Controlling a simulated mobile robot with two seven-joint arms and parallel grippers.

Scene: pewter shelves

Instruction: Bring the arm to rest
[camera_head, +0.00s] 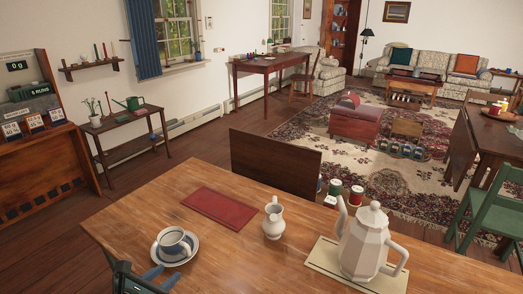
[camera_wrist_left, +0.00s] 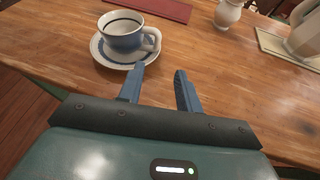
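My left gripper (camera_head: 162,277) is low at the near left edge of the wooden table (camera_head: 320,195), in front of the cup. In the left wrist view its two blue fingers (camera_wrist_left: 160,80) are apart with nothing between them. A white cup (camera_head: 173,241) with a dark band near its rim stands upright on a blue-rimmed saucer (camera_head: 190,255). In the left wrist view the cup (camera_wrist_left: 122,38) is just beyond the left finger, its handle on the right. That fingertip overlaps the saucer's near edge in the picture; I cannot tell whether they touch. My right gripper is not in view.
A red mat (camera_head: 219,207), a small cream jug (camera_head: 274,220) and a large white pot (camera_head: 369,243) on a pale board (camera_head: 327,256) are further along the table. Bare wood lies between cup and jug.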

